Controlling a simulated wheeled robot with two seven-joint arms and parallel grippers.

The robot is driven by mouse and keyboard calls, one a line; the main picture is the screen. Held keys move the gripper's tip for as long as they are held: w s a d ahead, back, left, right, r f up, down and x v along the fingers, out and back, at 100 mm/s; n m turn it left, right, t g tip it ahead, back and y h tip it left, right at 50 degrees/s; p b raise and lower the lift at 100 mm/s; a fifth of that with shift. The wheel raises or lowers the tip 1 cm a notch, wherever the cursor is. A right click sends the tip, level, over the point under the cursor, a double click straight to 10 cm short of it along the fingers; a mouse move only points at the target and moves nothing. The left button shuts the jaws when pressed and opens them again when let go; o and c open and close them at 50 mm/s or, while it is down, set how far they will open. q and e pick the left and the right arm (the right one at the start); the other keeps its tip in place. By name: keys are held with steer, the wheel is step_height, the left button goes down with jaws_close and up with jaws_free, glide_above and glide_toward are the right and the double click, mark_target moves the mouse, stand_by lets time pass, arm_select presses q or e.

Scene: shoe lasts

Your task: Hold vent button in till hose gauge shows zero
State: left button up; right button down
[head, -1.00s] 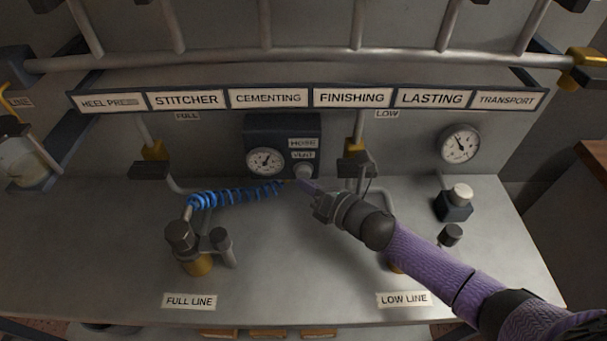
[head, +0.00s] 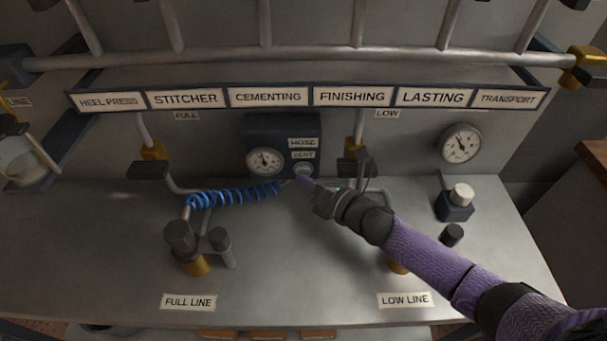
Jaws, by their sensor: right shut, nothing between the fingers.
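The hose gauge (head: 265,161) is a small white dial on a dark blue box (head: 283,133) at the back of the bench. Its needle is too small to read surely. The vent button (head: 303,170) is a pale round knob on the same box, right of the gauge and under the HOSE and VENT labels. My right gripper (head: 301,184) is shut and empty, its tips at the button's lower edge. Whether they touch it or press it in, I cannot tell. A coiled blue hose (head: 236,194) ends near the tips. My left gripper is not in view.
A valve (head: 182,240) stands at the FULL LINE label (head: 188,302). My right forearm partly covers the fittings by the LOW LINE label (head: 404,299). A second gauge (head: 460,144) and a white-topped knob (head: 461,194) are at the right. The bench front middle is clear.

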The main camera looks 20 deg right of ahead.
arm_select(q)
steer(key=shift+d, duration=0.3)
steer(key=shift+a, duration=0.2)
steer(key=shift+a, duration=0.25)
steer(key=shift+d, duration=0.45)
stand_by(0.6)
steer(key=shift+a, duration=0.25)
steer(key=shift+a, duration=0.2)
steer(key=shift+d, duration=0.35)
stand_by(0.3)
